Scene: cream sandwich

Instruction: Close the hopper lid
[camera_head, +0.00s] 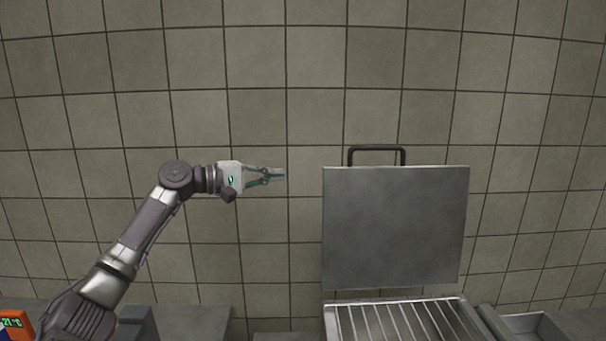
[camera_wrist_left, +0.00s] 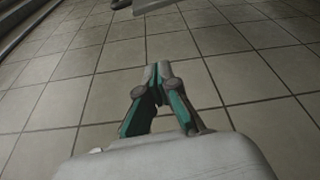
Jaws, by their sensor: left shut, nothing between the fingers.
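The hopper lid (camera_head: 395,228) is a flat grey metal plate standing raised, nearly upright, in the right half of the head view. A dark handle (camera_head: 376,149) sits on its top edge. Below it is the open hopper (camera_head: 331,323) with metal bars across it. My left gripper (camera_head: 283,174) is shut and empty, pointing right, at a height just below the handle. It is to the left of the lid with a clear gap between them. In the left wrist view its fingers (camera_wrist_left: 158,72) are together in front of the tiles. My right gripper is not in view.
A tiled wall (camera_head: 230,90) fills the background. Grey counter surfaces (camera_head: 195,318) run along the bottom. A metal tray (camera_head: 528,326) sits right of the hopper. An orange device with a display (camera_head: 14,324) is at the lower left. The space around my left gripper is free.

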